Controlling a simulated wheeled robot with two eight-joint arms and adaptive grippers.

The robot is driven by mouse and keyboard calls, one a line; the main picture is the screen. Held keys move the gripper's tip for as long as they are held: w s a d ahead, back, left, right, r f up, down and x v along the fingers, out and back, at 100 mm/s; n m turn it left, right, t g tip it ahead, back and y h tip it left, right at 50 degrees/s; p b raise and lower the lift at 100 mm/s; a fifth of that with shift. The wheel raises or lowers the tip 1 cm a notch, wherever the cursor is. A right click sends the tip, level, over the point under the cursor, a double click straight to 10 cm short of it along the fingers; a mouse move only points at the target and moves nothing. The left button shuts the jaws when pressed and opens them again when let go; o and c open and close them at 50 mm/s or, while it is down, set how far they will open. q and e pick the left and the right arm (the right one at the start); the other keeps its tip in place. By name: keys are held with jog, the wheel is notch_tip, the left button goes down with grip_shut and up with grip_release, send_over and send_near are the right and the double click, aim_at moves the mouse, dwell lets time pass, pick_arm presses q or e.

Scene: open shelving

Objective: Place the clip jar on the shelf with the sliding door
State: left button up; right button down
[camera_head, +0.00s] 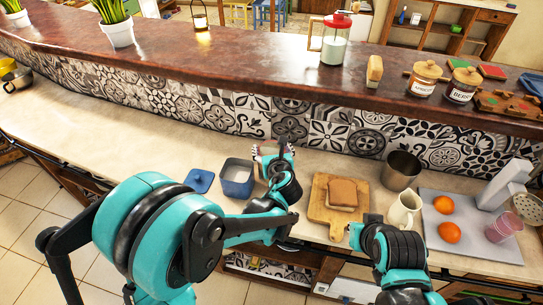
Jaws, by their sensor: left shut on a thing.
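My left gripper (275,153) is over the back of the pale worktop, near the patterned tile wall. It is shut on a small pale thing with reddish bits, which seems to be the clip jar (267,148); the fingers hide much of it and its outline is unclear. I cannot tell whether it touches the worktop. My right gripper (357,235) is low at the front, right of the wooden board; its fingers are too small to read. No shelf with a sliding door can be made out.
A blue container (237,178) and its blue lid (199,181) lie left of the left gripper. Right of it are a board (327,218) with bread, a dark pot (401,170), a cream jug (404,209) and oranges (448,232).

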pick_arm(q)
notch_tip(320, 180, down, 3)
jog(key=shift+w+b, duration=0.1)
jog(key=shift+b, duration=0.35)
jog(key=shift+r, duration=0.1)
jog(key=o, duration=1.5)
jog(key=shift+f, duration=0.2)
jog(key=shift+c, duration=0.2)
jog(key=o, duration=0.4)
jog(key=shift+r, duration=0.1)
